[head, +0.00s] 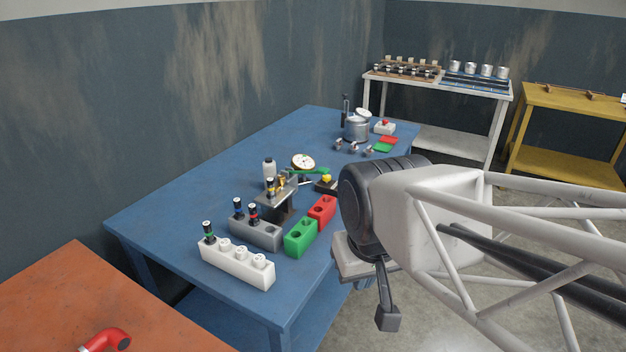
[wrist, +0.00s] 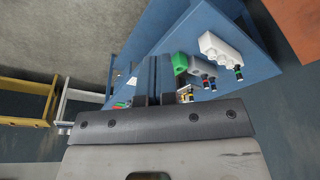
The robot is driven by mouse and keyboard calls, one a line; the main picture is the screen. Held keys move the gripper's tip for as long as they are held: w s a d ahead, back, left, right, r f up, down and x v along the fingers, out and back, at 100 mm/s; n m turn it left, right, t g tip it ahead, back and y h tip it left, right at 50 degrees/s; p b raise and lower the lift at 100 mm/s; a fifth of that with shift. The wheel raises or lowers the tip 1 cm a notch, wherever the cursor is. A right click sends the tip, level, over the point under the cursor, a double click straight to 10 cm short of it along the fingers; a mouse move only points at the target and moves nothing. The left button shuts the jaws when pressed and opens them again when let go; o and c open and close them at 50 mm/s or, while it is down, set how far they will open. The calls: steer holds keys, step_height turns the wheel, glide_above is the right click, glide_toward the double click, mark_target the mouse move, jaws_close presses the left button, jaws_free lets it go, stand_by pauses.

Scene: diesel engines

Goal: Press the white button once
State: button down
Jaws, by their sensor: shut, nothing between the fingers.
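I cannot make out a white button in either view; part of the table's right side is hidden behind my arm. Two other button-like things show in the head view: a red knob on a small white box (head: 385,128) at the table's far end, and a yellow knob on a dark base (head: 326,185) mid-table. My gripper (head: 388,318) hangs beside the table's right edge, pointing down, shut and empty. In the wrist view the shut fingers (wrist: 153,82) show in front of the blue table, apart from the objects.
The blue table (head: 165,195) carries a white block (head: 236,264), a grey block (head: 254,233), a green block (head: 300,237), a red block (head: 322,208), a small raised stand (head: 279,197), a dial gauge (head: 303,162) and a metal pot (head: 356,128). Its left part is clear.

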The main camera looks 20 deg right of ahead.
steer(key=shift+w, duration=0.1)
steer(key=w+r+m+y, duration=0.25)
steer(key=w+m, duration=0.25)
steer(key=w, duration=1.2)
steer(key=m+t+y, duration=0.2)
steer(key=m+t, duration=0.4)
steer(key=m, duration=1)
glide_above(341, 184)
step_height(341, 184, down, 16)
steer(key=shift+f, duration=0.25)
steer(key=shift+f, duration=4.2)
